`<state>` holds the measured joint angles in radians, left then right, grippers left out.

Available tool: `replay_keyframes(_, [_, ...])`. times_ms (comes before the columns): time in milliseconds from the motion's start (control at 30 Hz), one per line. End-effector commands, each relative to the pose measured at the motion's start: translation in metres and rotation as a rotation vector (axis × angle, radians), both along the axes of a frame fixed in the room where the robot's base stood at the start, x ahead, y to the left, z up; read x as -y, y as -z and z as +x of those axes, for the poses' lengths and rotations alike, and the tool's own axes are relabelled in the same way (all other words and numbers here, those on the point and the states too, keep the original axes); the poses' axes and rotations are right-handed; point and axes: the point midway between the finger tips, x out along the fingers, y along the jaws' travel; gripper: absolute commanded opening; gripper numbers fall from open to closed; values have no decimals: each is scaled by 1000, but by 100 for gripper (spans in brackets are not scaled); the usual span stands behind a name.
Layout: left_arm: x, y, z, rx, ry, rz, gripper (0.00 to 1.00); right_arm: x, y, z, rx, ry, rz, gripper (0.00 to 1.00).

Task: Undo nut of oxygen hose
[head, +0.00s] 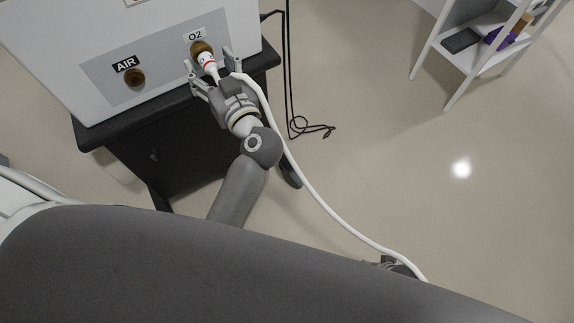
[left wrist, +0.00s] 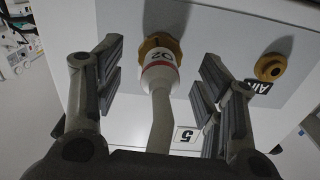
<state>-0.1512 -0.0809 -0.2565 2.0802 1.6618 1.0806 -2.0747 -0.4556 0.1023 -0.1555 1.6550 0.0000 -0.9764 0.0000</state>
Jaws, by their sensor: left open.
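The white oxygen nut (head: 206,62) with a red ring sits at the brass O2 port (head: 200,48) on the ventilator's back panel. In the left wrist view the nut (left wrist: 160,77) reads "O2" and meets the brass port (left wrist: 158,43). The white hose (head: 303,187) leaves the nut, passes by my left gripper and runs down to the lower right. My left gripper (head: 209,61) is open, with one finger on each side of the nut. In the left wrist view clear gaps show between the nut and both fingers.
A second brass port (head: 134,77), labelled AIR, is left of O2 and has no hose. The ventilator stands on a black cart (head: 172,141). A black cable (head: 291,90) hangs to the floor. A white shelf (head: 478,55) stands at upper right. The floor between is clear.

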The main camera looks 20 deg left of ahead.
Motion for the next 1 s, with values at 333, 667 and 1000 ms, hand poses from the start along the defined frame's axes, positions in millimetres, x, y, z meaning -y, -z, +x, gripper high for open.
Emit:
replay_keyframes(333, [53,-1,-48,-2,2,-4,63,0,-18,0,-1,0,0,52])
replay_keyframes(667, [90,1,-10,60,220,134,63,0,-59,0,-1,0,0,52])
replay_keyframes(1000, [135,42,8,15,495,178,63,0,-95,0,-1,0,0,52])
